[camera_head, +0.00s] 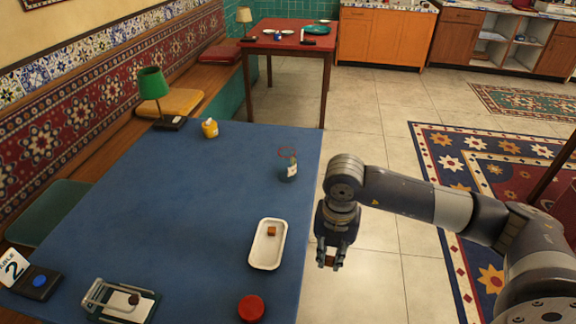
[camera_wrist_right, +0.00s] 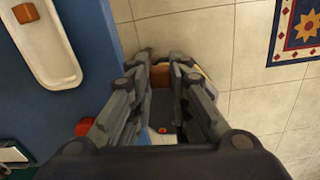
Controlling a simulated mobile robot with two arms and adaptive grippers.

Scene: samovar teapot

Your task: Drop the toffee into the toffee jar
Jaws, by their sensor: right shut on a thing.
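My right gripper (camera_head: 329,264) hangs over the floor, just past the right edge of the blue table. It is shut on a small brown toffee (camera_wrist_right: 205,74), mostly hidden by the fingers; the gripper also shows in the wrist view (camera_wrist_right: 178,62). A small jar-like vessel (camera_head: 288,172), dark below with a pale label and a thin red ring at its top, stands near the table's right edge, behind and left of the gripper. It looks like the toffee jar. Another toffee-like brown cube (camera_head: 271,231) lies in the white tray (camera_head: 262,259). My left gripper is out of view.
The blue table (camera_head: 190,215) has clear room in the middle. A round red lid-like thing (camera_head: 251,308) lies near the front right edge. A green lamp (camera_head: 153,84), a yellow pot (camera_head: 210,128), a metal-framed holder (camera_head: 119,301) and a number sign (camera_head: 14,268) stand farther left.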

